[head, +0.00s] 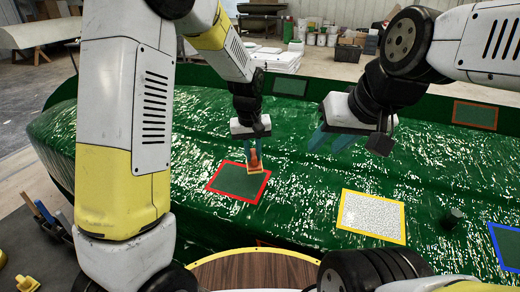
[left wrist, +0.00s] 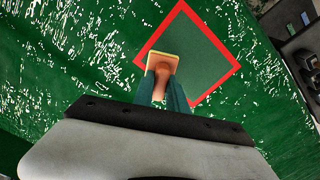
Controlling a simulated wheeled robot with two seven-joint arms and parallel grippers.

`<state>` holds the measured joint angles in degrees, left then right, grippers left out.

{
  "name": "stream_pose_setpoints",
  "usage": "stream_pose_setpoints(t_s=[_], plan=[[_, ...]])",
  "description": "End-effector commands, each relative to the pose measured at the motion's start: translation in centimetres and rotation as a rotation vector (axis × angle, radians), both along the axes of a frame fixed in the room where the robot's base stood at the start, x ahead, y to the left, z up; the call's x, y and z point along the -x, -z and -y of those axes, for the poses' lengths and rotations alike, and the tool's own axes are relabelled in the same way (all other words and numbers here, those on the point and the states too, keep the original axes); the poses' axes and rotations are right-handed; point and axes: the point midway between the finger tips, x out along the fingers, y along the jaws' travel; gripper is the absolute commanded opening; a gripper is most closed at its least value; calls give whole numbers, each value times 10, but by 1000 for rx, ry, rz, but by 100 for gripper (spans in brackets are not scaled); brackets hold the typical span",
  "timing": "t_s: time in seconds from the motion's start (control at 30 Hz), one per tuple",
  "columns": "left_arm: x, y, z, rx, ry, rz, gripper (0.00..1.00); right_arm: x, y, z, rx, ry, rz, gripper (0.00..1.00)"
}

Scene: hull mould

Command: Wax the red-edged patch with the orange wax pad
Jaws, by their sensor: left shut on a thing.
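The red-edged patch (head: 238,182) lies on the green hull, with a dull green inside. It also shows in the left wrist view (left wrist: 205,62). My left gripper (head: 252,150) is shut on the orange wax pad (head: 255,163) by its handle. The pad (left wrist: 162,62) appears at the upper right corner of the patch in the head view, over its red edge. I cannot tell whether its face touches the hull. My right gripper (head: 329,140) is to the right, above the hull, with its fingers apart and nothing seen between them.
A yellow-edged patch (head: 371,215) with a speckled white inside lies to the right. A blue-edged patch (head: 508,245) is at the far right, and an orange-edged one (head: 475,115) behind. A dark knob (head: 453,217) stands up from the hull. A round wooden top (head: 258,271) is in front.

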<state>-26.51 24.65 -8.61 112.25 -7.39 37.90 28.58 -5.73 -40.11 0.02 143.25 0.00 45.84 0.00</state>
Motion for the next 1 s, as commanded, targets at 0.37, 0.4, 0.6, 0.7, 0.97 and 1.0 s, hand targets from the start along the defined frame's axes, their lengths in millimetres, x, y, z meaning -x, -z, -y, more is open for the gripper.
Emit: stream_pose_setpoints(t_s=[0.37, 0.4, 0.6, 0.7, 0.97, 1.0], plan=[[-22, 0, -54, 0, -3, 0, 0, 0, 0, 0, 0, 0, 0, 36], [-24, 0, -60, 1, -4, 0, 0, 0, 0, 0, 0, 0, 0, 36], [-36, 0, -88, -1, -3, 0, 0, 0, 0, 0, 0, 0, 0, 36], [-41, 0, -101, 1, -4, 0, 0, 0, 0, 0, 0, 0, 0, 36], [-25, 3, -124, 0, 0, -2, 0, 0, 0, 0, 0, 0, 0, 36], [-20, 4, -126, 1, 0, 0, 0, 0, 0, 0, 0, 0, 0, 36]])
